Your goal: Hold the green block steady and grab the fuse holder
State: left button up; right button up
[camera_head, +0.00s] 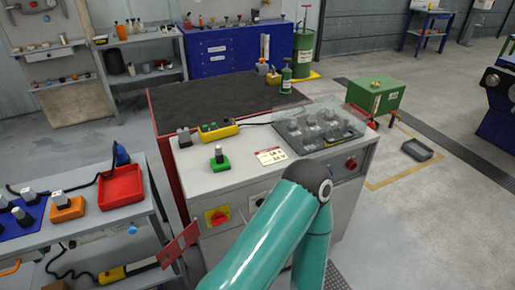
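The green block (220,164) sits on the light grey top of the runout table (190,185), near its front left. A small fuse holder (219,151), grey with a dark lower part, stands upright in or on the block; I cannot tell how deep it sits. Neither of my grippers shows in the head view. A teal arm of mine crosses the lower middle, in front of the table's front panel, and its gripper end is out of sight. Nothing is seen touching the block or the fuse holder.
Behind the block are a yellow strip (219,132) with buttons and two grey pieces (184,137). A white label card (271,155) and a clear-covered box (319,130) lie to the right. A red tray (121,187) stands on the left cart. Bare tabletop surrounds the block.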

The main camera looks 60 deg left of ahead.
aim_at(218, 147)
jog(key=z, duration=0.05)
jog(key=i, duration=1.05)
jog(key=u, duration=2.75)
jog(key=k, duration=0.5)
jog(key=u, duration=0.5)
jog(key=i, duration=1)
jog(key=z, duration=0.4)
